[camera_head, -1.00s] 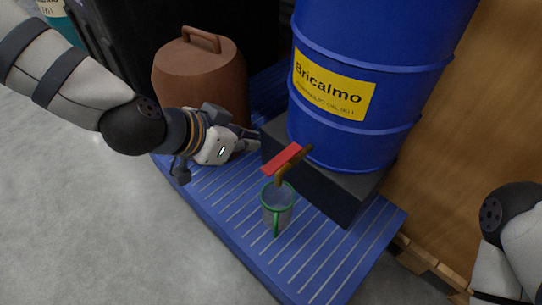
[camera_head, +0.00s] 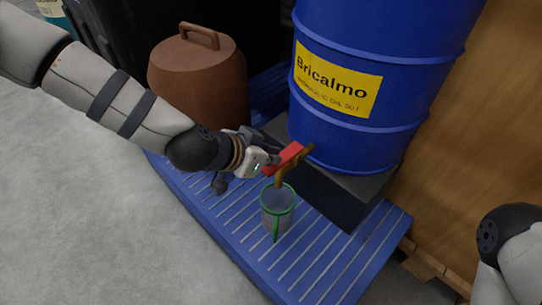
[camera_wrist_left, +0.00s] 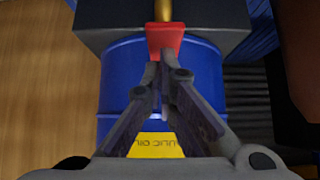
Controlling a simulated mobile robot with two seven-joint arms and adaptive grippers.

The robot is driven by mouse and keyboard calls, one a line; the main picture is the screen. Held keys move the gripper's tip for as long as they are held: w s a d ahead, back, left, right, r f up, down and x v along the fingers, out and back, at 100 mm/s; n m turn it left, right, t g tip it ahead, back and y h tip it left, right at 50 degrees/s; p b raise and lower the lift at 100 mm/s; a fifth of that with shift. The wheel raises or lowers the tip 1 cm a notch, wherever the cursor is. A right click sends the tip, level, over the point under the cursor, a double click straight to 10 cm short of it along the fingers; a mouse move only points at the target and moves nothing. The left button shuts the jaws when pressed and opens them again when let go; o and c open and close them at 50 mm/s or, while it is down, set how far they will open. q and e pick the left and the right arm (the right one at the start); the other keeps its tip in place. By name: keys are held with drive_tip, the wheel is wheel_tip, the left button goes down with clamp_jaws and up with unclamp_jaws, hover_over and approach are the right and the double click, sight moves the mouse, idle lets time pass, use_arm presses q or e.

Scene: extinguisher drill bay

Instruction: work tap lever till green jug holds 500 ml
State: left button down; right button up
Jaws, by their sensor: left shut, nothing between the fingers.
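The green jug (camera_head: 268,216) is clear with a green rim and handle. It stands upright on the blue slatted platform, below the brass tap (camera_head: 280,180). Its liquid level cannot be made out. The tap's red lever (camera_head: 291,156) points out from the blue drum (camera_head: 345,140). My left gripper (camera_head: 274,158) is shut and empty, its tips right by the lever's outer end. In the left wrist view the closed fingers (camera_wrist_left: 165,88) point at the red lever (camera_wrist_left: 165,38); whether they touch it cannot be told. My right gripper is out of view.
The drum sits on a dark block (camera_head: 340,198) on the blue platform (camera_head: 300,265). A brown container (camera_head: 195,85) with a handle stands behind my left arm. A wooden panel (camera_head: 455,150) rises at the right. Grey floor (camera_head: 100,220) is open at the left.

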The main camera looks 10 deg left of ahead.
sight(269, 171)
use_arm(q)
drive_tip(key=shift+s+a+f+p, duration=0.15)
drive_tip(key=shift+s+f, duration=0.1)
drive_tip(key=shift+f, duration=0.65)
drive_tip(key=shift+s+a+f+p, duration=0.1)
drive_tip(key=shift+s+f+p, duration=0.1)
drive_tip(key=shift+f, duration=0.7)
idle(6.2)
